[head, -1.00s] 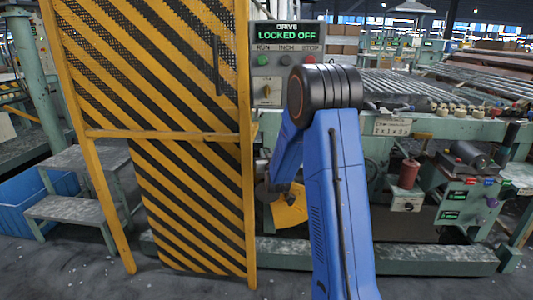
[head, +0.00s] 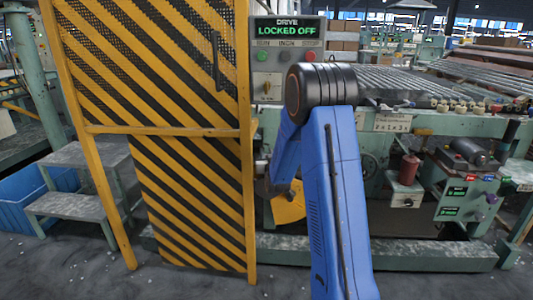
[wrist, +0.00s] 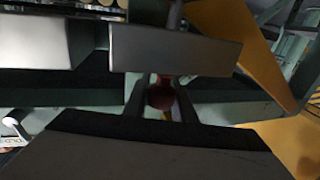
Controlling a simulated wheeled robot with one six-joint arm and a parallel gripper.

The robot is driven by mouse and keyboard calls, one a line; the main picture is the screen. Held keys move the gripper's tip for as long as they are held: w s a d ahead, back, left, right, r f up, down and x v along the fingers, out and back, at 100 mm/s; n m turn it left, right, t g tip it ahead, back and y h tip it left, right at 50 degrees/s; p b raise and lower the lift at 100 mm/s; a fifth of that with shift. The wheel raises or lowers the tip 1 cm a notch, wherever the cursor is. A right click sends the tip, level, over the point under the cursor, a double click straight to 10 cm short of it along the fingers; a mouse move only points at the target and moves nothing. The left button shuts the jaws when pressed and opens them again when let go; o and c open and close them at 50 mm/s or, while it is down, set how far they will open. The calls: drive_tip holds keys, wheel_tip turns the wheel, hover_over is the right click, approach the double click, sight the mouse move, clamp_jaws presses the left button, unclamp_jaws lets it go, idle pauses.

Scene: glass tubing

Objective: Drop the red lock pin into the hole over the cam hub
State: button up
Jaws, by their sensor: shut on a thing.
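In the wrist view my gripper (wrist: 163,92) has its jaws above and below a small dark-red rounded thing, the red lock pin (wrist: 161,96), and is shut on it. Most of the pin is hidden by the jaws and by shadow. A yellow-orange part (wrist: 240,40) lies beyond the jaws at the upper right. In the head view a yellow part (head: 289,208) shows low in the machine, left of my blue arm. My gripper and the pin cannot be made out there. I cannot make out the cam hub or the hole in either view.
A yellow-and-black striped guard (head: 190,130) stands close to the left of my arm. A drive panel (head: 287,38) reads LOCKED OFF. A red cylinder (head: 408,170) stands on a small box at the right. Steps (head: 75,200) and a blue bin (head: 30,197) are at the left.

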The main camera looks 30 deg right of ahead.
drive_tip(key=shift+f, duration=0.2)
drive_tip(key=o, duration=1.1)
drive_tip(key=shift+o, duration=0.2)
drive_tip(key=shift+s, duration=0.1)
drive_tip(key=v, duration=1.7)
drive_tip(key=shift+s+f, duration=0.1)
drive_tip(key=shift+a, duration=0.1)
